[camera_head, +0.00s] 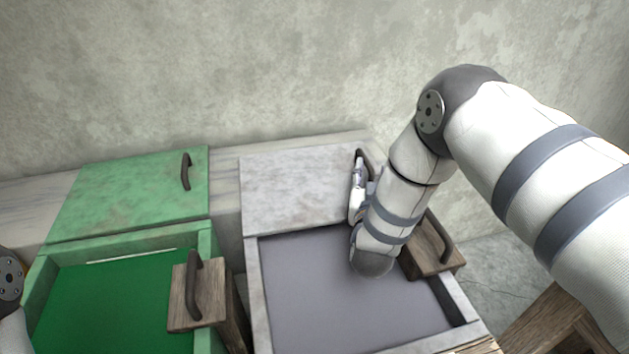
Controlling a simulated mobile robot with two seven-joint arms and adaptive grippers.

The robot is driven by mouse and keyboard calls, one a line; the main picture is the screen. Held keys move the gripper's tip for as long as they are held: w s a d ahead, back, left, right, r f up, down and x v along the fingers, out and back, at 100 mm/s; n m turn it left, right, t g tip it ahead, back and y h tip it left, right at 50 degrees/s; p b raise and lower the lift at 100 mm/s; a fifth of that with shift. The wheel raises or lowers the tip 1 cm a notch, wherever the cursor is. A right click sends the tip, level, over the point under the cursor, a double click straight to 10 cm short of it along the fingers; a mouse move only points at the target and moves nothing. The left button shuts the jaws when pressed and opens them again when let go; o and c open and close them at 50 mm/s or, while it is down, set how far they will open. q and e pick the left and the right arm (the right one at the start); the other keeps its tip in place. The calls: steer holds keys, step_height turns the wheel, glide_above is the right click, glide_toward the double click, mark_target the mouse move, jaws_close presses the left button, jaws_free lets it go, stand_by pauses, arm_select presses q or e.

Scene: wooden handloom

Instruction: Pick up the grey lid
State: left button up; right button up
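The grey lid (295,190) lies flat behind the open grey box (253,300). Its dark curved handle (366,158) stands at the lid's right end. My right gripper (359,166) is at this handle, over the lid's right edge. Its fingers are small and seen edge-on, and my wrist hides part of them, so I cannot tell whether they are closed on the handle. My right forearm covers the lid's front right corner and part of the box's right rim. My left gripper is out of view; only a piece of my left arm shows at the left edge.
A green lid (130,190) with a dark handle lies behind an open green box (45,285). A wooden block with a handle (205,300) sits at the green box's right rim. Another wooden block (432,250) is beside my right wrist. A mottled wall (250,70) rises close behind.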

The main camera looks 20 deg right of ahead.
jaws_close()
steer(key=shift+r, duration=0.25)
